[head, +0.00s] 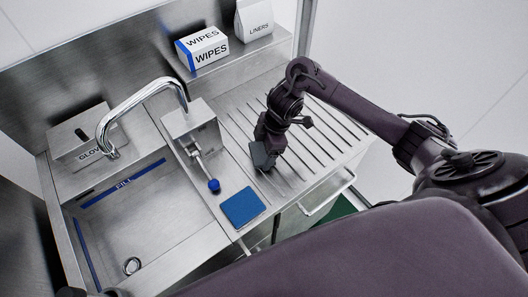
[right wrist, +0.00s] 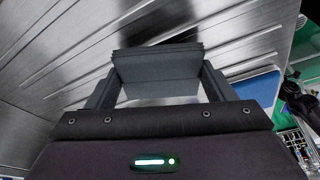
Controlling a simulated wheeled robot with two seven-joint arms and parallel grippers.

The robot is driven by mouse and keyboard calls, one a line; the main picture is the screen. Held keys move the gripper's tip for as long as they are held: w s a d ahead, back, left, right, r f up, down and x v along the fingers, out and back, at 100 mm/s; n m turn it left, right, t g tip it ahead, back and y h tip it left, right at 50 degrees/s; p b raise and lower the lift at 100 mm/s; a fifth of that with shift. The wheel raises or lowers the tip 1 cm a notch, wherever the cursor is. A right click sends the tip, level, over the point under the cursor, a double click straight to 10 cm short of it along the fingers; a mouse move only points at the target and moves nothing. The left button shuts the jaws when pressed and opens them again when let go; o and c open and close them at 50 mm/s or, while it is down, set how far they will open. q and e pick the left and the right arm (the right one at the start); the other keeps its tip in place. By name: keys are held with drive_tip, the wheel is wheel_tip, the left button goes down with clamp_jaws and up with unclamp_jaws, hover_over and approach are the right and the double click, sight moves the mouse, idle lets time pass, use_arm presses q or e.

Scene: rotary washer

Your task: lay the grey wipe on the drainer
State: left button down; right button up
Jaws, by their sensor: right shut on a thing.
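The grey wipe (head: 262,157) is a small dark-grey folded pad held at the tip of my right gripper (head: 266,146), over the ridged steel drainer (head: 323,143). In the right wrist view the wipe (right wrist: 157,64) sits between the two fingers of my right gripper (right wrist: 158,85), which is shut on it. The drainer's grooves (right wrist: 60,60) show beyond it. The wipe is at or just above the drainer surface; I cannot tell whether it touches. My left gripper is not clearly visible.
A blue pad (head: 243,207) lies on the ledge left of the drainer. The blue-knobbed lever (head: 213,185), tap (head: 140,95) and sink (head: 150,225) are further left. Wipes (head: 203,48) and liners (head: 255,20) boxes stand at the back. The right part of the drainer is clear.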

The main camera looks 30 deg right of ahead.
drive_tip(key=shift+f, duration=0.45)
drive_tip(key=o, duration=0.9)
drive_tip(key=shift+f, duration=0.15)
drive_tip(key=p+v, duration=0.2)
drive_tip(key=v, duration=1)
drive_tip(key=shift+r, duration=0.25)
